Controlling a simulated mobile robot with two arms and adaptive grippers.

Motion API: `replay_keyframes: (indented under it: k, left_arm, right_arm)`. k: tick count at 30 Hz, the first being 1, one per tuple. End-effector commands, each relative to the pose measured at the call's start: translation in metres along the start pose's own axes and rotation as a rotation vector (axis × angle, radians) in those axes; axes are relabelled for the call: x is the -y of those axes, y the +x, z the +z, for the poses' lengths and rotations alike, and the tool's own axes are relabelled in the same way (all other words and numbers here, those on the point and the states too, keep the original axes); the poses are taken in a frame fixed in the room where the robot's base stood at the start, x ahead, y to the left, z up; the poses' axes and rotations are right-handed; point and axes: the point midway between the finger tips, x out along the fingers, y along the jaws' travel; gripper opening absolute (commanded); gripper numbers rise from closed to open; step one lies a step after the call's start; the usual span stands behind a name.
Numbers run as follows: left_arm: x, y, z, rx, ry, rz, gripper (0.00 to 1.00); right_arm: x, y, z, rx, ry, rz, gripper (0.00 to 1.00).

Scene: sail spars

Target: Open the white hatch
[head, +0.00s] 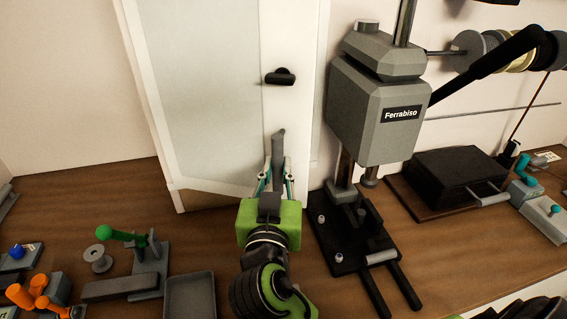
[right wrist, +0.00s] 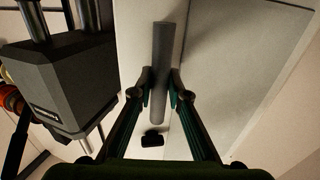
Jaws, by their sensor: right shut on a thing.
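The white hatch (head: 220,60) stands upright at the back of the bench in the head view, with a pale grey panel and a white border. A small dark knob (head: 280,77) sits on its right border; it also shows in the right wrist view (right wrist: 152,139). Below the knob is a grey upright bar handle (head: 279,143). My right gripper (head: 275,178) is shut on this handle, its fingers on both sides of the bar (right wrist: 165,60) in the right wrist view. I cannot tell if the hatch stands slightly ajar. My left gripper is out of view.
A grey press marked Ferrabiso (head: 375,110) stands close right of the hatch. A dark box (head: 450,180) lies farther right. A green-handled clamp (head: 148,262), a spool (head: 97,259) and a shallow tray (head: 190,296) lie at the front left. Bare bench (head: 215,230) shows before the hatch.

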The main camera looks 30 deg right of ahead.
Motion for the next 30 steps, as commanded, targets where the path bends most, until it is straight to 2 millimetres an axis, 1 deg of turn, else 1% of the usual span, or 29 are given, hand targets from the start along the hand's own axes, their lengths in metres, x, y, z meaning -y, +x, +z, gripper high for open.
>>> replay_keyframes:
  k: [1, 3, 6, 17, 30]
  left_arm:
    - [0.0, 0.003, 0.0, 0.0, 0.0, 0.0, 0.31]
    - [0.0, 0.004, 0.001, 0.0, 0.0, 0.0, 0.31]
    - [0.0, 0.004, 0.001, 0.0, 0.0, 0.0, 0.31]
    - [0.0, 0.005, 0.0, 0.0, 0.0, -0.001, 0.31]
    - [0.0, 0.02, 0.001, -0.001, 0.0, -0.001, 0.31]
  right_arm:
    - [0.004, -0.006, -0.002, -0.005, 0.006, -0.009, 0.0]
    - [0.005, -0.011, -0.002, -0.006, 0.005, -0.007, 0.0]
    - [0.005, -0.015, -0.003, -0.006, 0.005, -0.006, 0.0]
    - [0.007, -0.017, -0.002, -0.006, 0.004, -0.005, 0.0]
    - [0.03, -0.058, 0.0, -0.002, 0.006, -0.008, 0.0]
